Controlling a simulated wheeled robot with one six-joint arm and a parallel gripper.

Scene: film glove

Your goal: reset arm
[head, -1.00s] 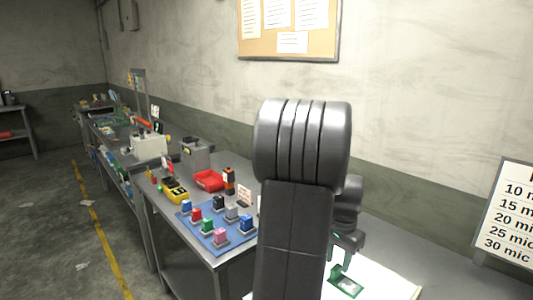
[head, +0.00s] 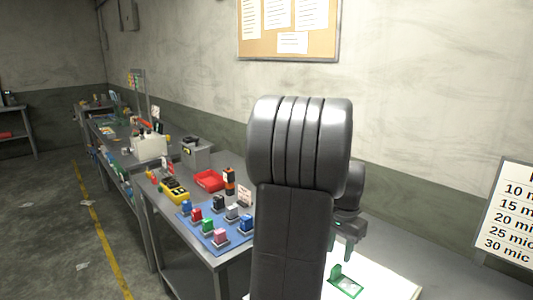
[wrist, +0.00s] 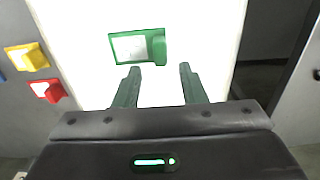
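My gripper (wrist: 158,82) is open and empty in the wrist view, its two fingers apart over a bright white panel (wrist: 195,25). A green-framed piece with a pale window and a raised green tab (wrist: 158,46) lies on the panel, just beyond the fingertips and apart from them. In the head view my gripper (head: 342,250) hangs above the same green piece (head: 346,283) on the white panel (head: 385,288). My arm hides part of the bench and panel.
A blue mat (head: 205,238) with several coloured blocks lies left of my arm. A red tray (head: 208,181), a yellow device (head: 174,192) and a grey box (head: 196,153) stand behind it. A sign (head: 508,215) stands at right. Yellow (wrist: 27,57) and red (wrist: 48,90) blocks show in the wrist view.

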